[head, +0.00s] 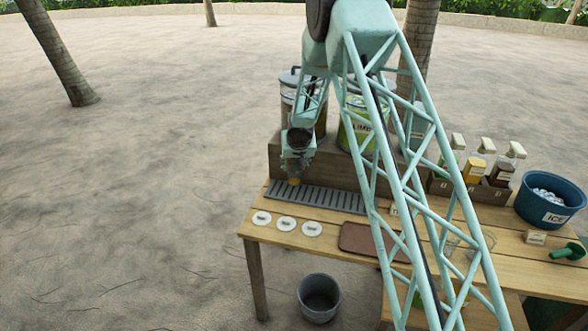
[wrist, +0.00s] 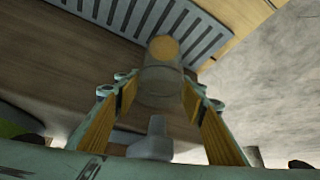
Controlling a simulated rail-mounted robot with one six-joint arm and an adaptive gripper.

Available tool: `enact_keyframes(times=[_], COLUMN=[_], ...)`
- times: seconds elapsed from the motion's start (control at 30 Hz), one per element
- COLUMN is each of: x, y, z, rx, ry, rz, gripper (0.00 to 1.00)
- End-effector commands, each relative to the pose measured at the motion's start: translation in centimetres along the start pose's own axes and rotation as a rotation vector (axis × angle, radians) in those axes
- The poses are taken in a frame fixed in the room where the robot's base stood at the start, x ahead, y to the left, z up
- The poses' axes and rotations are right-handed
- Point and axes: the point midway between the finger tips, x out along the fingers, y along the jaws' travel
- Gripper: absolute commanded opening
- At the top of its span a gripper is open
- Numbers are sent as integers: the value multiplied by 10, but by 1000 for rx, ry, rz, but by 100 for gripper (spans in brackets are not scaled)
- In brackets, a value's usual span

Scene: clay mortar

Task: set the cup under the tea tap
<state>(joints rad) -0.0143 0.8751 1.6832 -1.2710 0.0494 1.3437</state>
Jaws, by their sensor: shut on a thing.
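My gripper (head: 295,168) is above the left end of the slatted drip tray (head: 325,199), in front of the raised wooden step. In the wrist view my gripper (wrist: 158,94) has its two fingers on either side of a clear, greyish cup (wrist: 161,82) and is shut on it. A round amber patch shows at the cup's far end; I cannot tell whether it is liquid. A grey tap-like part (wrist: 151,142) shows close to the cup in the wrist view. A metal dispenser (head: 290,78) stands behind my gripper; my arm hides its front and tap in the head view.
A green dispenser marked LIME (head: 360,132) stands to the right. Three white discs (head: 286,223) and a brown mat (head: 362,240) lie on the table. Bottles (head: 476,170) and a blue ice tub (head: 550,200) are at the right. A grey bucket (head: 319,297) stands on the ground.

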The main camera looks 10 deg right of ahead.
Motion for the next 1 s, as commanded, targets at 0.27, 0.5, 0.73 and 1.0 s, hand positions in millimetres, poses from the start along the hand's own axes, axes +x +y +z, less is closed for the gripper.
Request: enact_keyframes(times=[0.27,0.5,0.73,1.0], x=[3,3,8,23], y=[-2,-2,-2,-2], z=[-4,-3,0,10], rx=[0,0,-1,-1], ry=[1,0,0,0], rz=[0,0,0,0], gripper=[23,23,23,23])
